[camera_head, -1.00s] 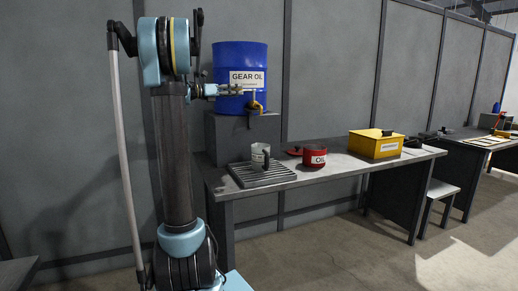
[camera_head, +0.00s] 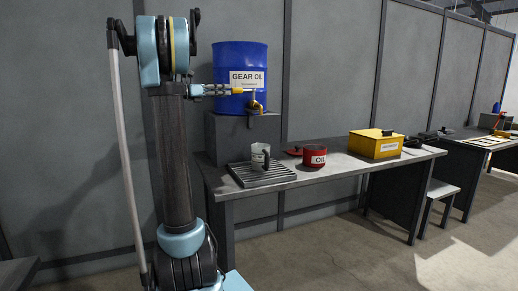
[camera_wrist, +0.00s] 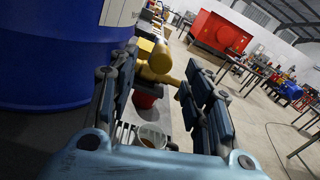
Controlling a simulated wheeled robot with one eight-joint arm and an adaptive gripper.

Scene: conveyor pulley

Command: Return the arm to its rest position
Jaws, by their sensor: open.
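My gripper (camera_head: 228,90) is in front of the blue gear oil drum (camera_head: 240,60), near its brass-yellow tap (camera_head: 256,106). In the wrist view, my gripper (camera_wrist: 160,62) is open, its two fingers apart. The yellow tap (camera_wrist: 156,64) shows in line with the gap between them; I cannot tell whether they touch it. A grey mug (camera_head: 260,154) stands on the slatted tray (camera_head: 250,180) below the tap. In the wrist view the mug (camera_wrist: 150,136) holds something brownish. My arm rises upright at the left of the bench.
A red oil pot (camera_head: 314,157) and a yellow box (camera_head: 374,146) stand on the bench (camera_head: 335,172). The drum sits on a grey block (camera_head: 235,135). A stool (camera_head: 438,192) is at the bench's right end. A wall runs behind. Open floor lies in front.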

